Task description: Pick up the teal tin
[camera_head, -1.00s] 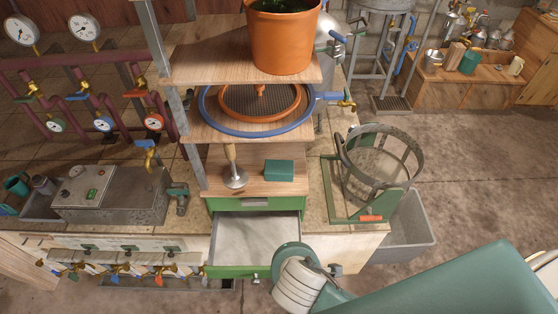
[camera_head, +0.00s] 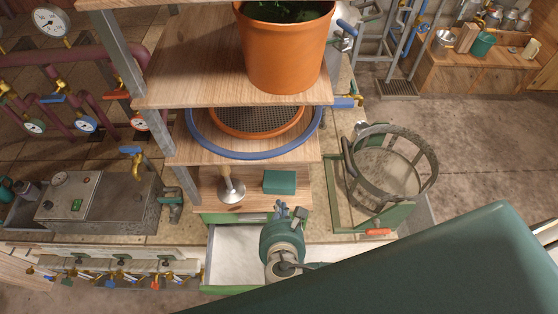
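The teal tin (camera_head: 280,182), a small box shape, sits on the wooden top of the green drawer unit, under the shelves. My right gripper (camera_head: 291,211) is just in front of the tin, at the front of that top and above the back of the open drawer. Its two small fingers point toward the tin with a gap between them, and nothing shows in the gap. The fingers look apart from the tin. My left gripper is not in view.
A metal tool with a wooden handle (camera_head: 230,187) stands left of the tin. The green drawer (camera_head: 234,255) is open and looks empty. A shelf with an orange pot (camera_head: 285,50) overhangs behind. A round basket frame (camera_head: 392,165) stands to the right.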

